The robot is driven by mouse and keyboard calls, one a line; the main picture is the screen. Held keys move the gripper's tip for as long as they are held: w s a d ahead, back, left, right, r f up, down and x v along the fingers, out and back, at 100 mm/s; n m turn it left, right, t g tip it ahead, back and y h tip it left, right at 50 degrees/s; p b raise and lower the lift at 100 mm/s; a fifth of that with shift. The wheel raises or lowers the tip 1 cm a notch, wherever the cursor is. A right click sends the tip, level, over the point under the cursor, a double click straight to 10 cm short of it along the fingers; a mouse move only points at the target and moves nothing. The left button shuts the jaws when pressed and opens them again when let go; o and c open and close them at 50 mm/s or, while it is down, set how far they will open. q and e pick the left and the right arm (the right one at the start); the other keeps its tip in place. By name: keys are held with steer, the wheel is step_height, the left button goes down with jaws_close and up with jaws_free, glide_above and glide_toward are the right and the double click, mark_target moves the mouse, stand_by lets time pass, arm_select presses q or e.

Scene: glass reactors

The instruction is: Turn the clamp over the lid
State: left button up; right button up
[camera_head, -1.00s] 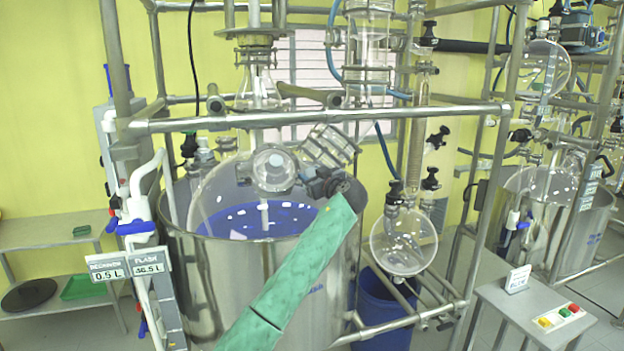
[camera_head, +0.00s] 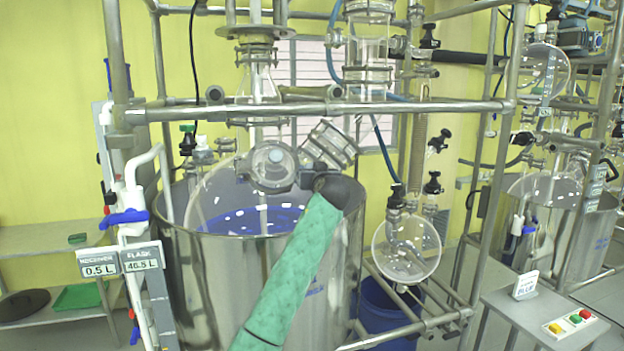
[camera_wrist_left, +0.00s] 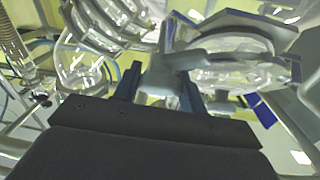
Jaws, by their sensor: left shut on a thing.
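The lid (camera_head: 266,167) is a round, clear glass cap on a port at the top of the big glass vessel, just below the front rail. The clamp (camera_wrist_left: 160,78) is a pale grey piece in the left wrist view, against the clear glass rim. My left gripper (camera_head: 306,178) is at the right edge of the lid, its green-sleeved arm rising from the bottom. In the left wrist view its dark fingers (camera_wrist_left: 160,88) are shut on the clamp. The clamp's far end is hard to make out against the glass. My right gripper is not in view.
A ribbed, tilted glass neck (camera_head: 330,146) stands close right of my gripper. The horizontal metal rail (camera_head: 400,107) runs just above. The steel bath rim (camera_head: 190,232) surrounds the vessel below. A round glass flask (camera_head: 406,248) hangs to the right.

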arm_select(q)
steer(key=shift+m+h, duration=0.5)
steer(key=shift+m, duration=0.2)
steer(key=m+h, duration=0.1)
steer(key=m, duration=0.1)
steer(key=shift+r+m+h+p, duration=0.15)
steer(key=shift+m+h+p, duration=0.15)
steer(key=shift+h, duration=0.1)
steer(key=m+g+h+p, duration=0.1)
steer(key=m+h+p, duration=0.1)
steer(key=m, duration=0.3)
steer(key=m+g+h+p, duration=0.2)
steer(key=m+h+p, duration=0.1)
steer(key=m+h, duration=0.1)
steer(key=shift+a+r+m, duration=0.15)
steer(key=shift+m, duration=0.35)
steer(key=shift+m+g+h+p, duration=0.55)
steer(key=shift+m+g+h, duration=0.15)
steer(key=shift+m, duration=0.5)
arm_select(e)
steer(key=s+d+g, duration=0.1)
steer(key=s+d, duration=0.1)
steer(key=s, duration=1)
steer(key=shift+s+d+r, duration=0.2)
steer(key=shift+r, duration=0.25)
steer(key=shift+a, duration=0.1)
arm_select(q)
steer(key=o, duration=1)
steer(key=shift+f, duration=0.2)
steer(key=shift+c, duration=0.2)
